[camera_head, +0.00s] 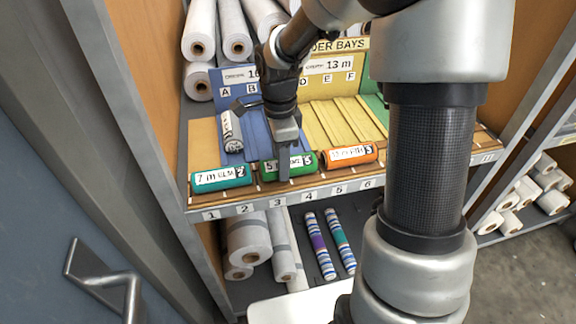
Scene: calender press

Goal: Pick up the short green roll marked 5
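The short green roll (303,164) marked 5 lies on the wooden front ledge of the shelf, between a teal roll and an orange roll. My gripper (285,167) points down over the middle of the green roll. One finger crosses the roll's near side and hides part of its label. The other finger is hidden, so I cannot tell whether the gripper is closed on the roll. The roll appears to rest on the ledge.
A white roll (231,132) lies in the blue bay behind. My arm hides the shelf's right part.

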